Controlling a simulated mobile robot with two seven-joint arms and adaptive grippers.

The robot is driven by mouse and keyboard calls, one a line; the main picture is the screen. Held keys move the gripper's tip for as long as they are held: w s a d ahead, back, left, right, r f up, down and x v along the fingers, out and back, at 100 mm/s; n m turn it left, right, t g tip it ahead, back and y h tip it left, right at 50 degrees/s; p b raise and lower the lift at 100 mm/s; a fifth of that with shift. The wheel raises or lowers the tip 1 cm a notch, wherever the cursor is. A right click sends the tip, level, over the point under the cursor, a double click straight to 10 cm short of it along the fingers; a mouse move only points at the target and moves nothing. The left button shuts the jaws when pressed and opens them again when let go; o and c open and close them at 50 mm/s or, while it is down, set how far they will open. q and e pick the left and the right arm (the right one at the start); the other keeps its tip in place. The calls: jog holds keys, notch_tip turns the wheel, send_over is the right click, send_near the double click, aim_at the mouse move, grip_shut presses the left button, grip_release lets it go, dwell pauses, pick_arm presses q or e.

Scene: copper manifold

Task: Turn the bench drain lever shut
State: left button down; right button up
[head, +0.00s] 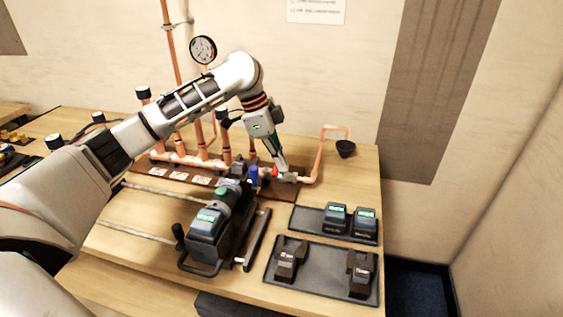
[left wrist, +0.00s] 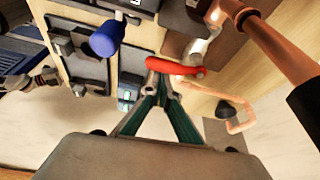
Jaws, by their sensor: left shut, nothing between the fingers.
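A red lever (head: 275,172) sits on the copper pipework at the right end of the manifold, before the pipe that rises and bends over to a dark cup. In the left wrist view the red lever (left wrist: 176,67) lies across the picture just beyond my fingertips. My left gripper (head: 283,168) is shut and empty, pointing down right beside the lever. Its green-sided fingers (left wrist: 162,88) meet close to the lever; whether they touch it I cannot tell. A blue handle (head: 254,176) stands to the left of the red lever. My right gripper is not in view.
The dark cup (head: 346,148) hangs under the bent pipe (head: 320,150). Two black trays (head: 290,288) with batteries and dark blocks lie at the front right. A gauge (head: 203,50) rises behind my arm.

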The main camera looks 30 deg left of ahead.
pick_arm(q)
jog(key=d+r, duration=0.1)
jog(key=d, duration=0.3)
jog(key=w+v, duration=0.1)
jog(key=v, duration=0.8)
jog(key=shift+a+r, duration=0.3)
jog(key=shift+a, duration=0.05)
